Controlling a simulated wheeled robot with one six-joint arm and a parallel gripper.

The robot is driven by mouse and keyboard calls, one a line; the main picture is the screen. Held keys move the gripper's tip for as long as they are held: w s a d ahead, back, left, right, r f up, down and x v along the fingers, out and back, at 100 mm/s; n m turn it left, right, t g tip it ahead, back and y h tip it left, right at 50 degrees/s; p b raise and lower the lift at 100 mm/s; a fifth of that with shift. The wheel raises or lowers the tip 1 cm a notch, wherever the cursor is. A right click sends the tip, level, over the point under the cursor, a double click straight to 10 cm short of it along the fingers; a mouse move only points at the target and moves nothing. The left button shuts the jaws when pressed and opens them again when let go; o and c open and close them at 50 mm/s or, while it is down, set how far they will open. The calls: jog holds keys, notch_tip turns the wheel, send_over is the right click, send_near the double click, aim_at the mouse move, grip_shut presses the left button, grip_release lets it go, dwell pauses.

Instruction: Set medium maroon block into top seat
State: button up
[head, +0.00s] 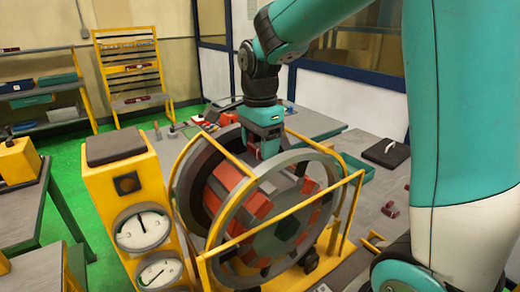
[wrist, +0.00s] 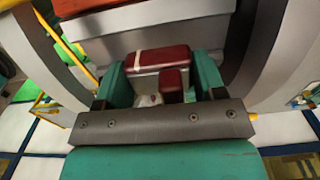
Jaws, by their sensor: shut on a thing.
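My gripper (head: 268,150) points down at the upper part of the stator (head: 222,258), between its big grey rings. In the wrist view, my gripper (wrist: 160,78) has its teal fingers shut on a maroon block (wrist: 150,58) with a pale stripe. A smaller maroon part (wrist: 173,80) stands against its near side. A grey stator face (wrist: 150,32) lies just beyond the block. I cannot tell whether the block touches it. The top seat is hidden by my gripper in the head view. Orange-red blocks (head: 245,205) sit around the stator.
A yellow frame (head: 290,229) with rails surrounds the stator. A yellow gauge cabinet (head: 135,200) stands close on its left. A grey table (head: 375,200) behind holds a black-topped case (head: 386,152) and small red parts. The grey rings flank my gripper closely on both sides.

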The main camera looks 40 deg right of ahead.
aim_at(259, 156)
jog(key=shift+f, duration=0.1)
jog(key=shift+f+b, duration=0.95)
jog(key=shift+f, duration=0.35)
jog(key=shift+f, duration=0.2)
jog(key=o, duration=1.3)
jog(key=shift+o, duration=0.2)
notch_tip(259, 156, up, 17)
jog(key=b, duration=0.2)
jog(key=shift+r, duration=0.2)
